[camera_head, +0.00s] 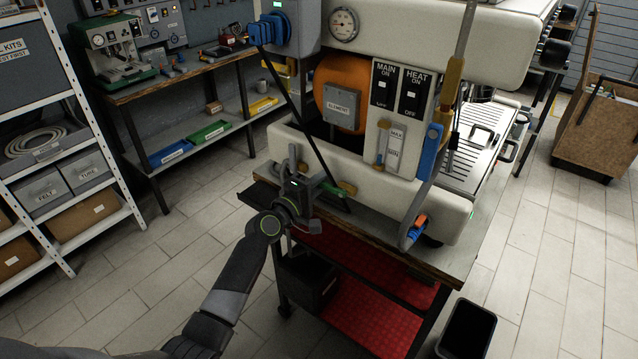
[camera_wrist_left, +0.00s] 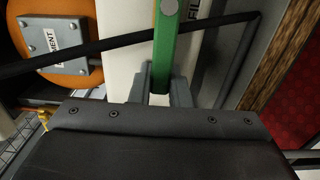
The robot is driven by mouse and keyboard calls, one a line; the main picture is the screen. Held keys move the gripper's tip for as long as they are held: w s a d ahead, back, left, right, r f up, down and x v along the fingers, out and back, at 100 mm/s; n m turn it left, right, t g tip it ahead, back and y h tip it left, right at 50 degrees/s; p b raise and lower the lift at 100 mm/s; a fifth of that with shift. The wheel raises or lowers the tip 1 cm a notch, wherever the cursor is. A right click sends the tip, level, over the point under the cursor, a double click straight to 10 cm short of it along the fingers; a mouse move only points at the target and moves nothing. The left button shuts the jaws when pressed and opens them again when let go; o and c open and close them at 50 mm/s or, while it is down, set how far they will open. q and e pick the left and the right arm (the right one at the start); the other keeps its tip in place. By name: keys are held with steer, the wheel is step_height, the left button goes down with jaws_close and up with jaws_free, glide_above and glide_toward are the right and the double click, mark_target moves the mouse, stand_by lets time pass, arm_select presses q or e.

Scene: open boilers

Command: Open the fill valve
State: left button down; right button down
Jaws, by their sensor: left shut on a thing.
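The fill valve's green lever handle (camera_head: 334,190) shows low on the front of the cream boiler machine (camera_head: 375,195). In the left wrist view the green handle (camera_wrist_left: 163,55) runs up the picture from between my fingers, beside a partly hidden label starting "FIL". My left gripper (camera_head: 303,185) reaches in from the lower left and is shut on this handle; its fingers (camera_wrist_left: 159,85) sit on both sides of it. The valve body is mostly hidden by my gripper. My right gripper is not in view.
A thin black rod (camera_head: 299,112) slants down across the machine front and passes close to my gripper. A blue lever (camera_head: 430,151) and a round gauge (camera_head: 343,24) are on the machine. A black bin (camera_head: 467,328) stands at the lower right. Open tiled floor lies left.

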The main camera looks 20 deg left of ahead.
arm_select(q)
steer(key=c, duration=1.4)
jaws_free()
steer(key=shift+o, duration=0.2)
steer(key=b+v, duration=0.1)
steer(key=v, duration=1.6)
steer(key=shift+s, duration=0.2)
steer(key=shift+a, duration=0.1)
